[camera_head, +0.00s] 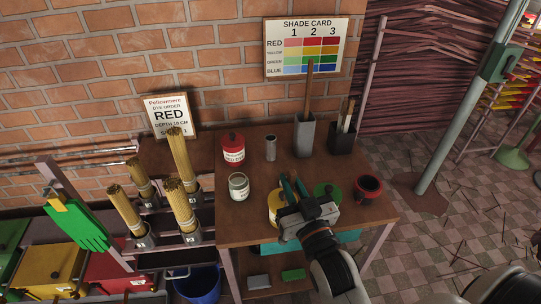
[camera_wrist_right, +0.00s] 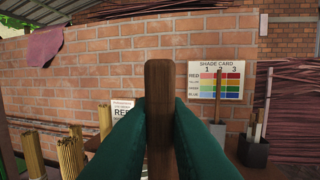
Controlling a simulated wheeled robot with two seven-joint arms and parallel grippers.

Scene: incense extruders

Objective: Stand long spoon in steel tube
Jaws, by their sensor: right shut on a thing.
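My right gripper (camera_head: 293,188) is over the front of the brown table, its teal fingers shut on a brown wooden piece. In the right wrist view this piece, likely the long spoon's handle (camera_wrist_right: 160,115), stands upright between the fingers (camera_wrist_right: 160,138); its lower end is hidden. A small grey metal cylinder, which looks like the steel tube (camera_head: 270,148), stands upright on the table behind the gripper, apart from it. My left gripper is not in view.
A tall grey holder (camera_head: 304,138) with a wooden stick and a dark holder (camera_head: 342,140) stand at the back right. Incense bundles (camera_head: 180,160) stand left.

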